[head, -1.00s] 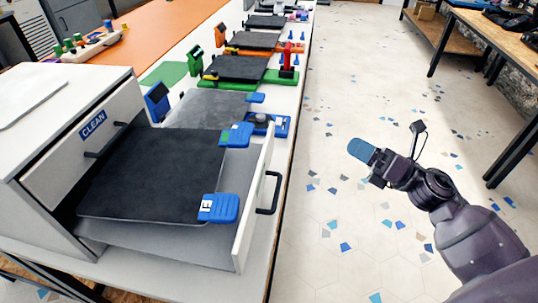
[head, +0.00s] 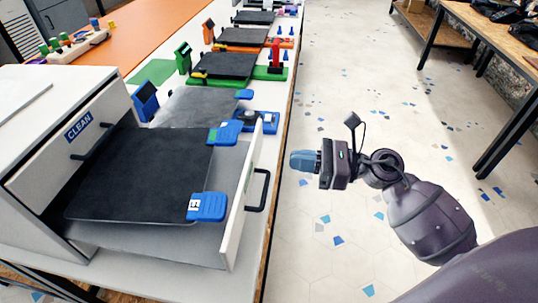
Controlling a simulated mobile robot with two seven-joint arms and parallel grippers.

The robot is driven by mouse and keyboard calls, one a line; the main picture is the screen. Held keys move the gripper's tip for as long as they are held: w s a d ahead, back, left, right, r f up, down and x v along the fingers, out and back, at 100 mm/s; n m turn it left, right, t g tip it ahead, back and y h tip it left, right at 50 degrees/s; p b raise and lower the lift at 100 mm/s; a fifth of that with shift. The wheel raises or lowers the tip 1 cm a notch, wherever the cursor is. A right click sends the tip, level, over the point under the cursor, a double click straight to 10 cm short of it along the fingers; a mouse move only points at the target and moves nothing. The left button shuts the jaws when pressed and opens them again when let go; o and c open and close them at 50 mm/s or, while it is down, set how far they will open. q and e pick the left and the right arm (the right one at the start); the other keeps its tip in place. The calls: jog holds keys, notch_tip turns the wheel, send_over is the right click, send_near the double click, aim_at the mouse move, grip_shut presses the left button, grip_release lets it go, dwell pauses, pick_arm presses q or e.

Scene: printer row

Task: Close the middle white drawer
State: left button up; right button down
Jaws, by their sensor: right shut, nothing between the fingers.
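The open white drawer (head: 239,215) is pulled out to the right from a white cabinet (head: 68,105). It sits below a shut drawer front labelled CLEAN (head: 78,126). Its front panel carries a dark handle (head: 262,190). Black print plates (head: 140,175) with blue tabs (head: 207,207) lie in it. My right gripper (head: 293,160) is shut and empty, with blue fingertips pointing left. It shows to the right of the drawer front and handle, apart from both, over the floor. My left gripper is not in view.
Several printers with dark beds (head: 222,66) stand in a row along the white bench behind the drawer. A blue device (head: 262,120) sits just past the drawer front. The aisle floor (head: 390,70) on the right is clear up to another table (head: 500,25).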

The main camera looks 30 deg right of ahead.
aim_at(129, 140)
jog(key=x, duration=0.6)
jog(key=shift+w+a, duration=0.15)
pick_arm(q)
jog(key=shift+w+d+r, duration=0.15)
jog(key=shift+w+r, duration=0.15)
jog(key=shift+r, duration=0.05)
pick_arm(e)
jog(key=shift+a, duration=0.1)
jog(key=shift+w, duration=0.1)
